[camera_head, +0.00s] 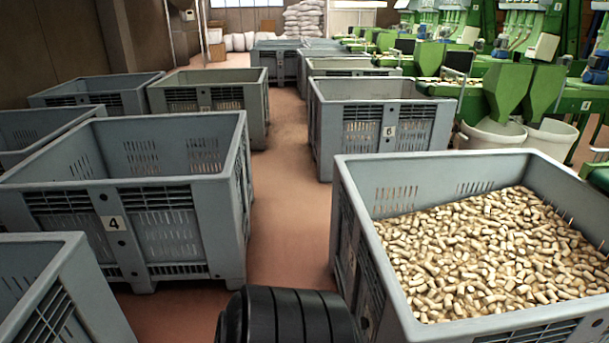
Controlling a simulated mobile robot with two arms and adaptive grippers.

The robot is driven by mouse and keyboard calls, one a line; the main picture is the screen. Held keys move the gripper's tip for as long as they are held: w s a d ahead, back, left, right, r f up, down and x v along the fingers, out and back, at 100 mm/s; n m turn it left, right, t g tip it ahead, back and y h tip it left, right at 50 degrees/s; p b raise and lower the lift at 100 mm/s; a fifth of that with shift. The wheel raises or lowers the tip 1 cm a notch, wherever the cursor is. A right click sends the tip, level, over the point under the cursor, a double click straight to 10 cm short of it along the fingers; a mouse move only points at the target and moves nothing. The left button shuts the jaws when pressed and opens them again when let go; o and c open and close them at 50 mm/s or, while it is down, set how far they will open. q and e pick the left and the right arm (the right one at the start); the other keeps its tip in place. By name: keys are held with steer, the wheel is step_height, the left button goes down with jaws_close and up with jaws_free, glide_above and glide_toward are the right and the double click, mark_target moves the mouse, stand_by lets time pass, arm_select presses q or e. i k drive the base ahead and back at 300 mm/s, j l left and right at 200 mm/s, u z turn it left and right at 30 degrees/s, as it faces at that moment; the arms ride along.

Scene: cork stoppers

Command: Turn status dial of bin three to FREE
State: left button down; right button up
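No bin with a readable number 3 and no clear status dial shows in the head view. A grey bin full of cork stoppers (490,250) stands at the near right; its left side wall (345,235) is seen at a steep angle, and any number there is unreadable. A grey bin marked 4 (150,190) stands at the left, and its visible inside looks empty. A grey bin marked 6 (375,92) stands farther back, right of the aisle. Neither of my grippers is in view.
A reddish floor aisle (288,215) runs clear between the bin rows. Another grey bin (60,240) cuts into the lower left corner. More bins stand behind. Green machines (505,90) with white tubs (490,135) line the right. White sacks (303,20) are stacked at the far end.

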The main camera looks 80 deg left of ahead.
mark_target(364, 322)
steer(key=u, duration=2)
